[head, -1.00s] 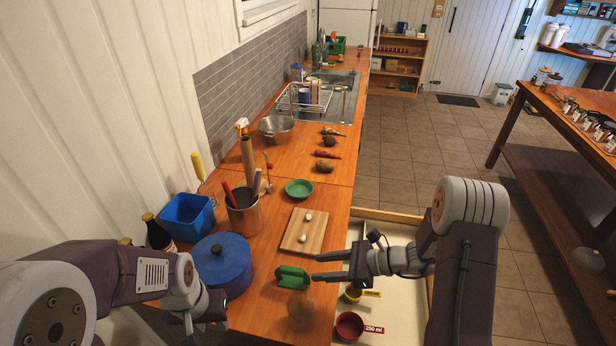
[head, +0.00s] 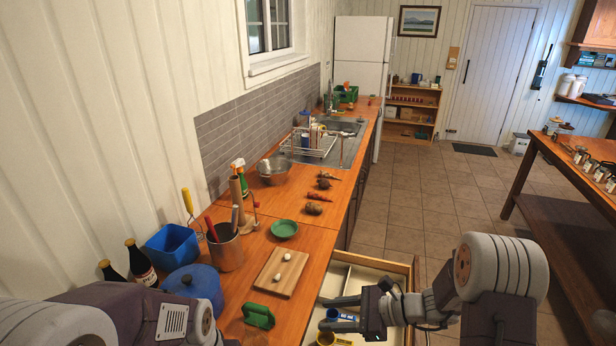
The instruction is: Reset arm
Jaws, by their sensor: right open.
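My right gripper (head: 323,314) is open, its two dark fingers pointing left above the open drawer (head: 397,267). I see nothing between the fingers. It is to the right of the green-handled object (head: 258,316) on the counter and apart from it. My left arm comes in at the lower left, beside the blue pot; its gripper is below the picture edge. In the drawer, a blue item (head: 333,313) and a yellow item (head: 326,339) show partly, the gripper covering some of the drawer.
The wooden counter (head: 300,240) holds a cutting board (head: 281,272) with two white egg-like things, a green dish (head: 284,229), a utensil pot (head: 225,248), a blue pot (head: 194,284) and a blue bin (head: 172,246).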

